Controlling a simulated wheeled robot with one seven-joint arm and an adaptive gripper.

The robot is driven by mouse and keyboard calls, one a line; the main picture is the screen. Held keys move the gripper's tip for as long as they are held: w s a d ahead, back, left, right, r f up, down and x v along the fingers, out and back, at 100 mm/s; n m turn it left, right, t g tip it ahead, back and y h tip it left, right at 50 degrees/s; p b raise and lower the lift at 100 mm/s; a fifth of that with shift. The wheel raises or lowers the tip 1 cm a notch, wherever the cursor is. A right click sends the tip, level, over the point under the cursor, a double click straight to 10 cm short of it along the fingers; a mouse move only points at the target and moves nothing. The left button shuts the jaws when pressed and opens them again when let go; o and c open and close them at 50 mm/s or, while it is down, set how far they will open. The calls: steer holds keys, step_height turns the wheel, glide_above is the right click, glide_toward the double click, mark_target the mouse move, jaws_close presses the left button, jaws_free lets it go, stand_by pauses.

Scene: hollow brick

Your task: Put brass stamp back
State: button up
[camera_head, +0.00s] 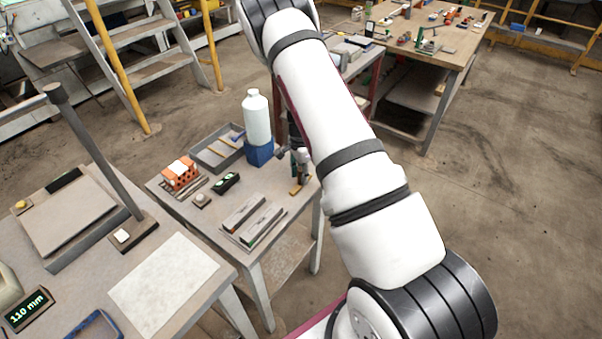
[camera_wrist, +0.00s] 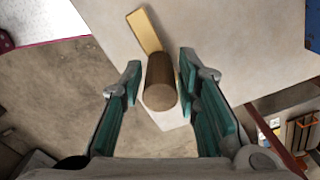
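The brass stamp shows in the wrist view as a brown round wooden handle (camera_wrist: 161,82) with a flat brass piece (camera_wrist: 145,32) beyond it. My gripper (camera_wrist: 160,68) points down over it. One green-padded finger is on each side of the handle. A narrow gap shows on the left, and contact on the right is hard to tell. In the head view the brass part (camera_head: 296,190) lies at the right edge of the small table, under my gripper (camera_head: 300,170), and the handle is mostly hidden there.
On the small table (camera_head: 210,222) stand a white bottle on a blue block (camera_head: 259,152), a grey tray (camera_head: 217,147), an orange hollow brick (camera_head: 180,173) and grey bars (camera_head: 252,217). A nearer table holds a pale sheet (camera_head: 170,285) and a post (camera_head: 95,150).

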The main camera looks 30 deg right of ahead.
steer(key=shift+r, duration=0.1)
step_height(320, 180, up, 12)
steer(key=shift+f+b, duration=0.1)
steer(key=shift+b, duration=0.95)
steer(key=s+a+r+n+t, duration=0.1)
steer(key=s+a+r+n, duration=0.2)
steer(key=a+r, duration=0.3)
steer(key=s+a+r+n+t+y, duration=0.1)
steer(key=s+a+r+n, duration=0.2)
steer(key=r, duration=0.6)
steer(key=s+a+r+n+t, duration=0.1)
steer(key=s+a+r+n, duration=0.3)
steer(key=r, duration=0.3)
steer(key=s+a+r+n+t, duration=0.1)
steer(key=s+a+r+n, duration=0.1)
steer(key=s, duration=0.3)
steer(key=s+a+r+n, duration=0.2)
steer(key=s+n, duration=0.2)
steer(key=s, duration=0.1)
steer(key=s+a+r+n+t+h, duration=0.1)
steer(key=s+a+r+n, duration=0.1)
steer(key=s, duration=0.4)
steer(key=shift+a+r+n+t, duration=0.35)
steer(key=shift+a+n, duration=0.15)
steer(key=shift+n, duration=0.2)
